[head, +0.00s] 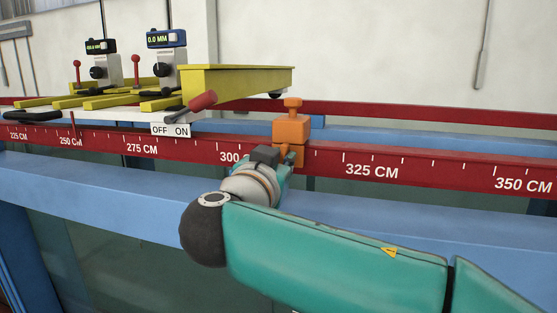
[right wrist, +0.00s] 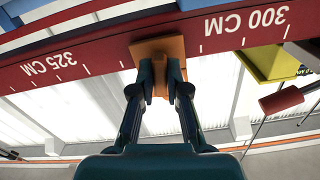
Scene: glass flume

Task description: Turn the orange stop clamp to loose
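The orange stop clamp (head: 291,128) sits upright on the red scale rail (head: 330,160), just right of the 300 CM mark, with a knob on top and a smaller orange part low on its front. My right gripper (head: 280,157) is at that low front part, and its fingers are mostly hidden in the head view. In the right wrist view, the two fingers (right wrist: 161,67) stand on either side of an orange piece below the clamp's body (right wrist: 158,47). Whether they press on it is unclear. My left gripper is out of view.
Left of the clamp stands a carriage with a yellow beam (head: 240,80), a red-handled lever (head: 203,101) and an OFF/ON label (head: 170,130). Two gauges with displays (head: 166,38) stand behind. A blue beam (head: 120,185) runs along the front. The rail right of the clamp is clear.

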